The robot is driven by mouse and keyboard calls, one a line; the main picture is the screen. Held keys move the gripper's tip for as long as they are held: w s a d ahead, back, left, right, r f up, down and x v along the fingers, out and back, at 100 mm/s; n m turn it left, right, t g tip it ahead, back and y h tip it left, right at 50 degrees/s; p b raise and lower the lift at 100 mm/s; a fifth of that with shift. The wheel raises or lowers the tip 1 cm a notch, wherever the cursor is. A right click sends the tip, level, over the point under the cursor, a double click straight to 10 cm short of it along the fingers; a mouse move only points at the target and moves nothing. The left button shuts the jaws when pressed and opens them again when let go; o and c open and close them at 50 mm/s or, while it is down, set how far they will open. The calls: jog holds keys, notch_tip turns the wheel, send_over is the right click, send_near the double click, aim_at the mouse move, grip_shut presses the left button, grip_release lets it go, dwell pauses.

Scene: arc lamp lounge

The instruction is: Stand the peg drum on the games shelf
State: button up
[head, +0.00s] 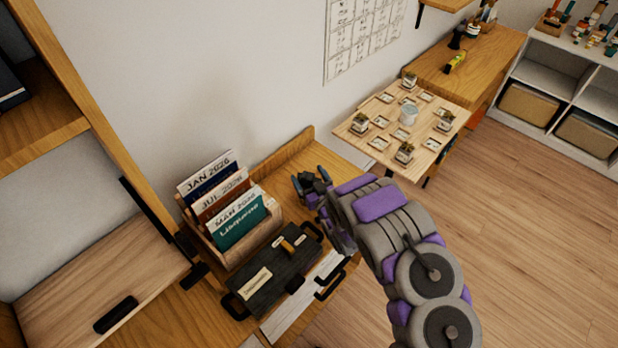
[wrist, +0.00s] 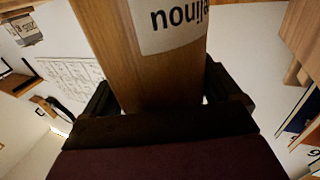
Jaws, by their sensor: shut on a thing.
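My gripper (head: 313,187) is above the wooden desk, right of the letter rack. In the wrist view my gripper (wrist: 162,96) is shut on a wooden, flat-sided piece (wrist: 150,75) with a white label, its lettering upside down and partly cut off. The piece runs out of the top of that view, and I cannot make it out in the head view. I cannot tell whether it is the peg drum. No shelf is marked as the games shelf; a wooden shelf unit (head: 95,270) stands at the left and a white shelf unit (head: 560,62) at the far right.
A letter rack (head: 208,245) with dated folders and a dark labelled box (head: 275,272) stand on the desk. Beyond is a light board (head: 398,155) with small plants, cards and a pale cylinder (head: 408,114). Wooden floor (head: 520,220) is clear at right.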

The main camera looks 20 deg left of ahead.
jog(key=o, duration=1.6)
jog(key=p+v, duration=0.3)
jog(key=v, duration=0.6)
jog(key=shift+s+d, duration=0.2)
jog(key=shift+d, duration=0.05)
jog(key=shift+s+r+p, duration=0.1)
jog(key=shift+r+p, duration=0.05)
jog(key=shift+p, duration=0.5)
jog(key=p+v, duration=0.2)
jog(key=p, duration=0.3)
jog(key=shift+d, duration=0.1)
